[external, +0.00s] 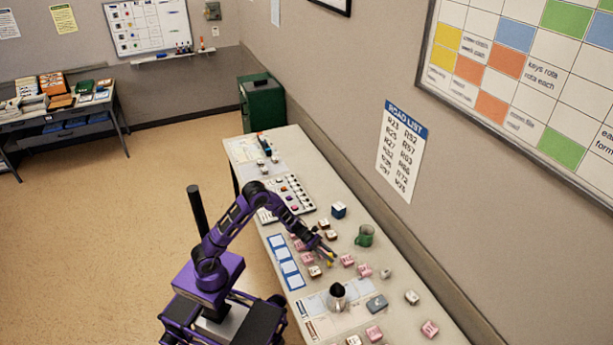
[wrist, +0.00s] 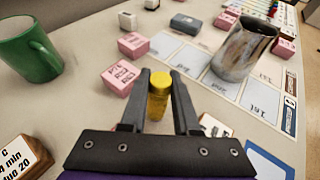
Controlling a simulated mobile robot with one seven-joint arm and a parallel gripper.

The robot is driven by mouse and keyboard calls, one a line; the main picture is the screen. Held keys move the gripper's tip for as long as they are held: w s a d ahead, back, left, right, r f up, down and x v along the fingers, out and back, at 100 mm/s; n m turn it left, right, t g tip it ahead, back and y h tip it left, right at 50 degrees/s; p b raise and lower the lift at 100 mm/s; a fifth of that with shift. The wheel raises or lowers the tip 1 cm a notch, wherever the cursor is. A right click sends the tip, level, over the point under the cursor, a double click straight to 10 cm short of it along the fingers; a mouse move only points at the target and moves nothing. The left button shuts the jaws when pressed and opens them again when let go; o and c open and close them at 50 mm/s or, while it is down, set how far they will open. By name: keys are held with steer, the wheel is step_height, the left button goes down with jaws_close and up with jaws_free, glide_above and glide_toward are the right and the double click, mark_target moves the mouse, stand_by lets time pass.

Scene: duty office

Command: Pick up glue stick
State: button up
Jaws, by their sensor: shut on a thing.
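The glue stick (wrist: 158,98) is a small yellow cylinder with a yellow cap. It stands between the two dark fingers of my gripper (wrist: 161,76) in the wrist view, with a finger against each side. In the external view my gripper (external: 326,251) is low over the middle of the long table (external: 391,322), and a bit of yellow shows at its tips. Whether the glue stick still touches the table is hard to tell. Its lower part is partly hidden by the gripper.
A green mug (wrist: 30,48) stands at the left in the wrist view. Pink labelled blocks (wrist: 121,76) lie close ahead, and a metal jug (wrist: 243,48) stands at the right. A white-topped block (wrist: 20,158) is near the lower left. Several more blocks crowd the table.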

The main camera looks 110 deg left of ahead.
jaws_close()
steer(key=shift+r, duration=0.1)
step_height(320, 180, up, 10)
steer(key=shift+f+p, duration=0.1)
steer(key=shift+p, duration=0.75)
